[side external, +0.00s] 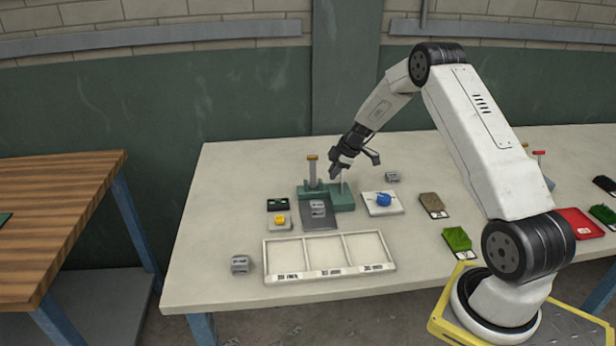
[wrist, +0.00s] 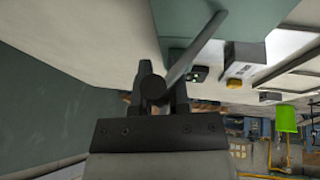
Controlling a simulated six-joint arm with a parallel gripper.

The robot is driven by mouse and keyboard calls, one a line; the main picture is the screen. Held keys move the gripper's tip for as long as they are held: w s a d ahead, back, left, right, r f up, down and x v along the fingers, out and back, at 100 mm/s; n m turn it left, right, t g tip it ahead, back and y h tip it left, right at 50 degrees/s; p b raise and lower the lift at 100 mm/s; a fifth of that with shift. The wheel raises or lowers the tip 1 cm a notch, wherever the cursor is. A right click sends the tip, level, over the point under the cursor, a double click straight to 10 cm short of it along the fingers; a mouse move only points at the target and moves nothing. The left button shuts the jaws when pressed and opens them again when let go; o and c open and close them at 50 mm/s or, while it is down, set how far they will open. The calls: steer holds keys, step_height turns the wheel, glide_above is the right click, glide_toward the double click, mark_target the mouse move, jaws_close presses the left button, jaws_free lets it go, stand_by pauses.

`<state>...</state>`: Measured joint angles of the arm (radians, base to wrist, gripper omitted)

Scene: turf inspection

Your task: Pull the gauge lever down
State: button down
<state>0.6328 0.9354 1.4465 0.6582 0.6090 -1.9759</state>
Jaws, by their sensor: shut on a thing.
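The gauge is a green base (side external: 343,199) with a grey plate in front and an upright grey post with an orange top (side external: 313,170) at its left. Its lever is a thin pale rod (side external: 341,186) rising from the right part of the base. In the wrist view the grey lever rod (wrist: 196,48) runs from the upper right to a dark round end between the fingers. My gripper (side external: 336,174) is shut on that lever end, above the base. The fingers show in the wrist view (wrist: 158,84). The lever's exact tilt is hard to tell.
A blue knob on a white plate (side external: 397,209) stands right of the gauge. A yellow button box (side external: 287,224) and a small black box (side external: 277,204) stand left. A three-compartment white tray (side external: 267,263) lies in front. Turf samples (side external: 456,239) lie at right.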

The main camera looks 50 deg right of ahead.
steer(key=shift+s+a+r, duration=0.15)
steer(key=shift+r, duration=0.1)
steer(key=shift+s+a+r, duration=0.45)
steer(key=shift+s+a, duration=0.05)
steer(key=shift+s+a+r, duration=0.2)
steer(key=shift+s+a, duration=0.3)
steer(key=shift+a, duration=0.05)
steer(key=shift+s+a, duration=0.55)
steer(key=shift+r, duration=0.1)
stand_by(0.6)
steer(key=c, duration=0.6)
jaws_free()
steer(key=shift+c, duration=0.2)
steer(key=shift+o, duration=0.3)
